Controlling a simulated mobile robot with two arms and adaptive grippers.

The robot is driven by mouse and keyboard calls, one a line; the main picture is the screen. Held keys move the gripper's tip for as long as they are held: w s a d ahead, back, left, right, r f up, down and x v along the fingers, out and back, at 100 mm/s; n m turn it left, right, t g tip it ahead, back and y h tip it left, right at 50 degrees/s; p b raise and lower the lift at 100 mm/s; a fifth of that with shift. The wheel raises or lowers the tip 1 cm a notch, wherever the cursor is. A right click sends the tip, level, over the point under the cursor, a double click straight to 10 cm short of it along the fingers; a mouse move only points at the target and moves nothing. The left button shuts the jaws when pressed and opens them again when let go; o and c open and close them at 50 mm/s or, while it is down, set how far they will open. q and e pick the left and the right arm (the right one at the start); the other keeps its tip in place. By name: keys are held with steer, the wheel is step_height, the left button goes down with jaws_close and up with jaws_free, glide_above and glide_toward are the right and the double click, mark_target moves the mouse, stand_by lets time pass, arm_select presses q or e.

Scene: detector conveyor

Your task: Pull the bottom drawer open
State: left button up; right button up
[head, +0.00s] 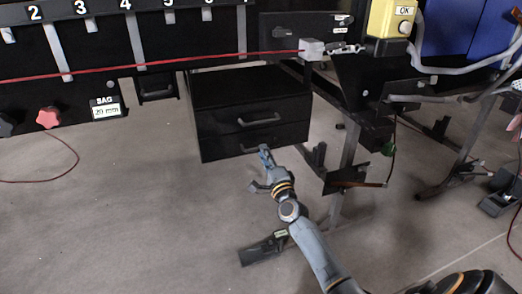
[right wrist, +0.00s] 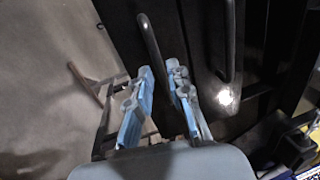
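The bottom drawer (head: 220,149) has a dark bar handle, partly hidden behind my gripper in the head view. In the right wrist view this bottom handle (right wrist: 150,40) lies just beyond and between the fingertips. The upper drawer's handle (head: 259,121) also shows in the right wrist view (right wrist: 228,42), to the right. My right gripper (head: 260,169) is open and empty, its blue fingers (right wrist: 160,75) apart in front of the bottom handle. My left gripper is out of view.
A metal support leg (head: 347,150) and a black bracket (head: 346,176) stand right of the cabinet. A black foot plate (head: 263,250) lies on the floor near my right arm. The floor (head: 130,210) left of and in front of the cabinet is mostly clear.

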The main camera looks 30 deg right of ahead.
steer(key=shift+b+x, duration=0.3)
steer(key=shift+x, duration=1.45)
jaws_close()
